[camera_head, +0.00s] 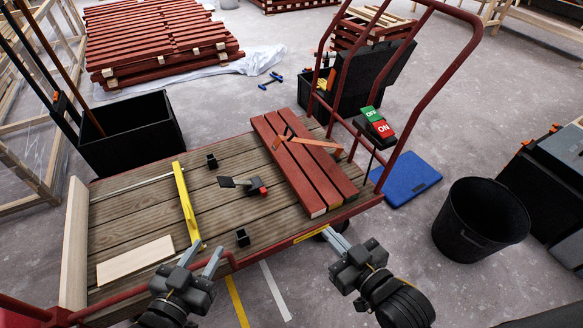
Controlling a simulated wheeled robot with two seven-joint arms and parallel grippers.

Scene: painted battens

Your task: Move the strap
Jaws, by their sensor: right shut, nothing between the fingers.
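The likely strap is an orange band (317,142) lying across the top of a small bundle of red battens (300,165) on the cart's plank deck (235,205). One end angles down at the left of the bundle. My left gripper (209,246) is open at the cart's front edge, near the lower end of a yellow bar (184,200); I cannot tell whether it touches the bar. My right gripper (328,231) is shut and empty, just off the cart's front edge, below the batten bundle. Both grippers are apart from the orange band.
A pale board (135,259), a small clamp-like tool (243,185) and small black blocks (242,237) lie on the deck. A red handle frame with a green-and-red switch (377,124) rises at the right.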

